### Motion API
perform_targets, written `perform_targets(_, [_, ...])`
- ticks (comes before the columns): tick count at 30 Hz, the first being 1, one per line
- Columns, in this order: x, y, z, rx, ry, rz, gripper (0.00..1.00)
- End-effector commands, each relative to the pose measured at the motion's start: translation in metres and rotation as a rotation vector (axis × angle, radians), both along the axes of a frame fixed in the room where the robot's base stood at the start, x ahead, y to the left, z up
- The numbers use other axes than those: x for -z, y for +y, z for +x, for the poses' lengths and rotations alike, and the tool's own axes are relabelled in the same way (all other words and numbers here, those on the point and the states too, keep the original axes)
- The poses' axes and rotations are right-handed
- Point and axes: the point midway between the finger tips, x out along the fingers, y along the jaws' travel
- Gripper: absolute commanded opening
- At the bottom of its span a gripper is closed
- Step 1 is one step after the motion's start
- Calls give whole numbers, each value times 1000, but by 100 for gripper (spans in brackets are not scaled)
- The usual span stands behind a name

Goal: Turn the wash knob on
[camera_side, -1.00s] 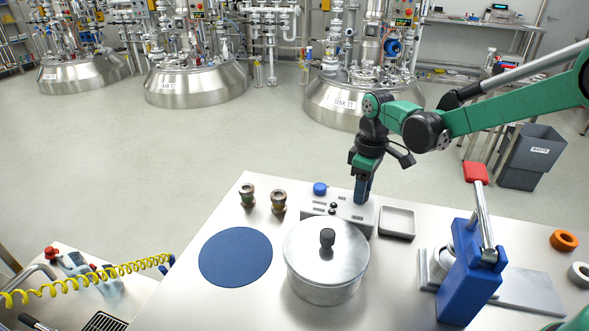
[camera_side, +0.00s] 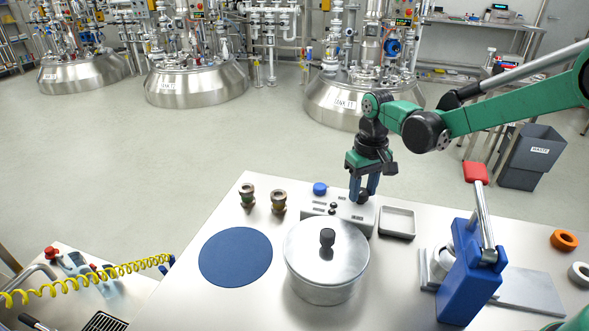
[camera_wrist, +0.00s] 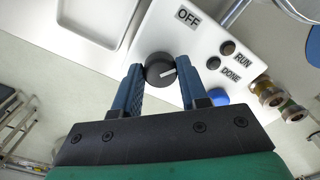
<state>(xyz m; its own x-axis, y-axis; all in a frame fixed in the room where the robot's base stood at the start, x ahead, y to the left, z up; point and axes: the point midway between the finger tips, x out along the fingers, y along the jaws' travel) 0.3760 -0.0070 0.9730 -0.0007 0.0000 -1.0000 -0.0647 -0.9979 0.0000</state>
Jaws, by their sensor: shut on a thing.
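The wash knob (camera_wrist: 160,70) is a round black knob with a white pointer line, on a pale control box (camera_side: 331,213). In the wrist view the line points right and slightly up. An OFF label (camera_wrist: 188,17) and dark RUN (camera_wrist: 228,47) and DONE (camera_wrist: 213,63) lamps are on the same face. My gripper (camera_wrist: 161,72) has its blue fingers on either side of the knob, shut on it. In the side view, my gripper (camera_side: 363,193) reaches down to the right end of the box, with the dark knob between its fingertips.
A lidded steel pot (camera_side: 327,268) stands just in front of the box. A shallow grey tray (camera_side: 397,222) is right of it, and a blue press (camera_side: 468,275) with a red-ended lever farther right. Two metal fittings (camera_side: 248,196) and a blue mat (camera_side: 236,257) are left.

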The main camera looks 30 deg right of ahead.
Motion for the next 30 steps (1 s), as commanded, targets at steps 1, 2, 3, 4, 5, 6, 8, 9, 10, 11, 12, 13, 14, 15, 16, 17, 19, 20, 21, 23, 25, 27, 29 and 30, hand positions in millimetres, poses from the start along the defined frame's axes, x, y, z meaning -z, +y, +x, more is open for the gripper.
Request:
perform_targets(1, [0,0,0,42,-1,0,0])
perform_targets(2, [0,0,0,70,-1,0,0])
perform_targets(3, [0,0,0,108,-1,0,0])
perform_targets(4, [0,0,0,136,-1,0,0])
perform_targets(5, [0,0,0,165,-1,0,0])
perform_targets(6, [0,0,0,203,-2,0,0])
perform_targets(8, [0,1,1,260,-2,0,0])
perform_targets(9, [0,1,1,297,-2,0,0])
perform_targets(10, [0,1,1,326,-2,0,0])
perform_targets(11, [0,1,1,355,-2,0,0])
perform_targets(12, [0,1,1,392,-2,0,0])
perform_targets(13, [0,1,1,421,-2,0,0])
perform_targets(14, [0,1,1,450,-2,0,0])
perform_targets(15, [0,1,1,487,-2,0,0])
perform_targets(16, [0,1,1,516,-2,1,0])
perform_targets(17, [0,1,1,544,-2,0,0])
perform_targets(19, [0,1,1,607,-2,0,0])
perform_targets(20, [0,1,1,634,-2,0,0])
perform_targets(21, [0,1,1,668,-2,0,0])
perform_targets(23, [0,1,1,717,-2,0,0])
perform_targets(25, [0,1,1,770,-3,0,0])
perform_targets(27, [0,1,1,818,-3,0,0])
perform_targets(29, [0,1,1,854,-3,0,0])
perform_targets(30, [0,1,1,877,-3,0,0])
